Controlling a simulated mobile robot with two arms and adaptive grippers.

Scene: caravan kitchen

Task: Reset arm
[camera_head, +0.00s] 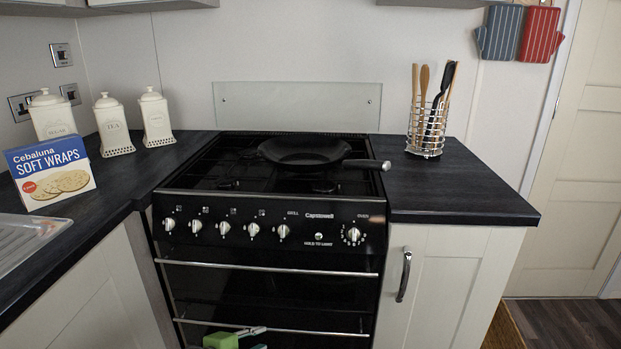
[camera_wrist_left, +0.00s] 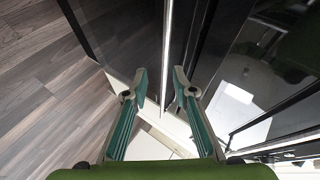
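My left gripper shows at the bottom edge of the head view (camera_head: 236,338), low in front of the black cooker, with its green body partly cut off. In the left wrist view its two fingers (camera_wrist_left: 159,75) are apart with nothing held between them. A thin bright bar (camera_wrist_left: 167,50), which looks like an oven door handle, runs up the picture between the fingertips. I cannot tell how far it is from them. The lower oven handle (camera_head: 270,329) is close to the gripper in the head view. My right gripper is in neither view.
The cooker (camera_head: 275,225) has a black pan (camera_head: 303,150) on its hob. Dark worktops (camera_head: 455,190) flank it, with a utensil rack (camera_head: 427,128), a wraps box (camera_head: 50,172) and white canisters (camera_head: 113,125). Wood floor (camera_wrist_left: 45,75) lies at left in the wrist view.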

